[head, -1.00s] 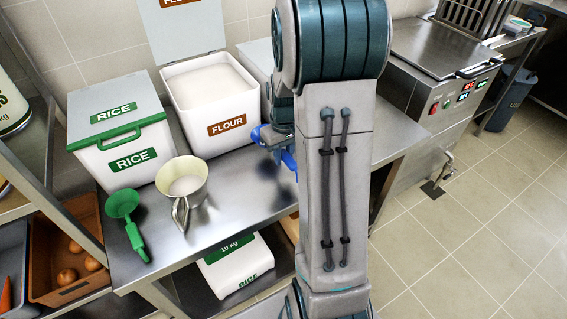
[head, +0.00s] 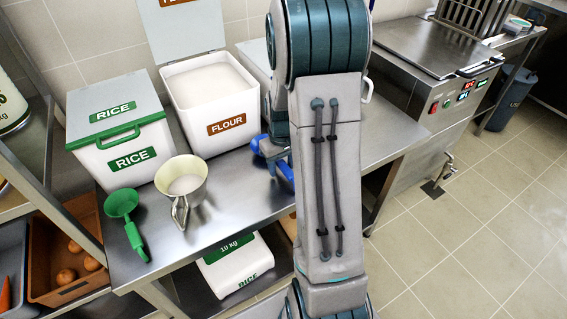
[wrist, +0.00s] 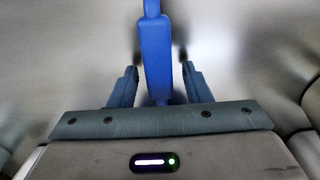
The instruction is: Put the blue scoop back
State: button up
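The blue scoop (wrist: 155,62) lies on the steel table, its handle running up the middle of the wrist view. My gripper (wrist: 160,72) is open, with one finger on each side of the handle and a gap showing on both sides. In the head view, my arm hides most of the scoop and gripper; only some blue parts show beside it, right of the flour bin (head: 205,148). The flour bin is white, its lid raised, with white flour inside.
A closed rice bin (head: 122,165) stands left of the flour bin. A cream jug (head: 168,172) and a green scoop (head: 122,205) stand and lie in front. The steel table (head: 228,200) is bare right of the jug. A fryer unit (head: 420,60) stands at the right.

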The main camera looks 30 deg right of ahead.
notch_tip(320, 180, up, 12)
jog(key=p, duration=0.1)
jog(key=s+a+r+t, duration=0.1)
jog(key=s+a+r, duration=0.1)
jog(key=s+a, duration=0.4)
jog(key=s+a+r+t, duration=0.1)
jog(key=s+a+r, duration=0.2)
jog(key=s+a, duration=0.4)
jog(key=s, duration=0.3)
jog(key=shift+s+a, duration=0.25)
jog(key=shift+a, duration=0.05)
dwell(0.7)
jog(key=shift+c, duration=1.3)
